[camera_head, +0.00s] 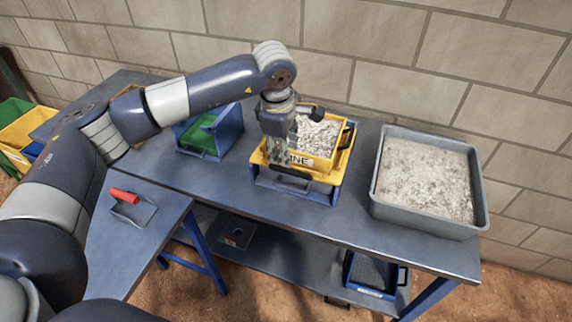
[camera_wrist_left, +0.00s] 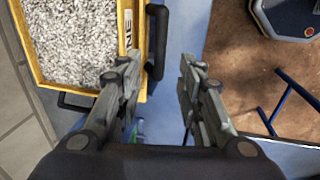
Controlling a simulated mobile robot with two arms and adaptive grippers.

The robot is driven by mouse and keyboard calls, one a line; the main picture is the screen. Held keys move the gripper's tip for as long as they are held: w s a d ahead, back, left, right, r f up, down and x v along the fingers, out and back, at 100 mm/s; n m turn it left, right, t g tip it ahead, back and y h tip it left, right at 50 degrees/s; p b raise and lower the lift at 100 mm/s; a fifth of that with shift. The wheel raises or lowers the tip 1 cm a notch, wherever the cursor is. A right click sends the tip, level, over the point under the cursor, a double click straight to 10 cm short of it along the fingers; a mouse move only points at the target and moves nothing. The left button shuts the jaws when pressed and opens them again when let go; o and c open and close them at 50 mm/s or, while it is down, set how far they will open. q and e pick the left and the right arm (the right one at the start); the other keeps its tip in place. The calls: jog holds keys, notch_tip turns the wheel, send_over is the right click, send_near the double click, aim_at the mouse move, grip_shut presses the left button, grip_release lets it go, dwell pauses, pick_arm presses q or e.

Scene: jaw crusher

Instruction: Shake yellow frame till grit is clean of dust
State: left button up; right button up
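The yellow frame (camera_head: 338,163) is filled with pale, speckled grit (camera_head: 314,138) and sits on a blue box (camera_head: 318,192) near the middle of the bench. The frame also fills the upper left of the left wrist view (camera_wrist_left: 140,12), where its black handle (camera_wrist_left: 157,42) shows along the near side. My left gripper (camera_head: 290,172) points down over the frame's near left part, close to the front handle. In the left wrist view my left gripper (camera_wrist_left: 158,72) has its fingers apart, with the handle just beyond the gap. My right gripper is not in view.
A large grey tray (camera_head: 381,206) of dusty grit stands to the right. A blue box (camera_head: 226,138) with a green insert stands to the left. A red-handled scoop (camera_head: 133,205) lies on the front-left table. Another blue box (camera_head: 365,291) is on the lower shelf. A wall borders the back.

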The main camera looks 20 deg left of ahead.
aim_at(286, 170)
pick_arm(q)
jog(key=f, duration=0.2)
jog(key=w+f+p, duration=0.1)
jog(key=f, duration=0.4)
jog(key=shift+w+f+p, duration=0.25)
jog(key=shift+w+p, duration=0.05)
grip_shut()
